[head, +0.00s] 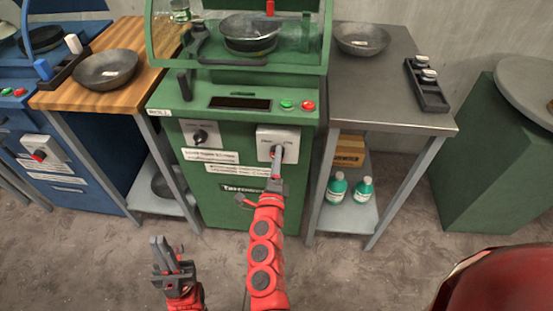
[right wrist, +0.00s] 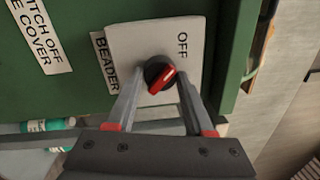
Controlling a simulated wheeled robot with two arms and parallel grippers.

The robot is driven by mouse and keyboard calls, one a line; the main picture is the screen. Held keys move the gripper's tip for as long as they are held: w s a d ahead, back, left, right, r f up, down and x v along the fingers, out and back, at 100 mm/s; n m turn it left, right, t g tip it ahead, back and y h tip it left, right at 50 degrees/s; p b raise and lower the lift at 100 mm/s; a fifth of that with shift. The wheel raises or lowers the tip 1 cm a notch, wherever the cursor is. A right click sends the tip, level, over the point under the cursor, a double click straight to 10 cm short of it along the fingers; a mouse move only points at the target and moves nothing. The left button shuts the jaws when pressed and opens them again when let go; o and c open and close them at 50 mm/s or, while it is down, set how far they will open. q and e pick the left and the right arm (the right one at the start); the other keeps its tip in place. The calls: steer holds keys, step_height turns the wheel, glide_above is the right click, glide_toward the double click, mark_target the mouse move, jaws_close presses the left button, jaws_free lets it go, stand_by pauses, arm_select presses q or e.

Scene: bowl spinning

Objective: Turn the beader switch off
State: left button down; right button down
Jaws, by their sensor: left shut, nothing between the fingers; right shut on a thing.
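The green machine (head: 225,190) stands in the middle of the head view. On its front right is a light switch plate (head: 291,136) with a knob. In the right wrist view the plate reads "OFF" and a nearby label reads "BEADER". The beader switch (right wrist: 160,75) is a round black knob with a red grip, slanted with its upper end toward the "OFF" side. My right gripper (right wrist: 160,84) is shut on this knob, one finger on each side. In the head view my right gripper (head: 276,158) hides most of it. My left gripper (head: 163,248) is shut and empty, low over the floor.
A second switch (head: 200,136) sits left on the machine front, with green and red buttons (head: 297,105) above. A grey side table (head: 390,95) stands right, with green bottles (head: 350,188) below. A wooden table (head: 125,50) stands left. Open floor lies in front.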

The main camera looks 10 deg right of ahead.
steer(key=shift+c, duration=1.4)
jaws_free()
steer(key=p+v, duration=0.1)
steer(key=v, duration=1.6)
steer(key=shift+s+f, duration=0.15)
steer(key=shift+s, duration=0.05)
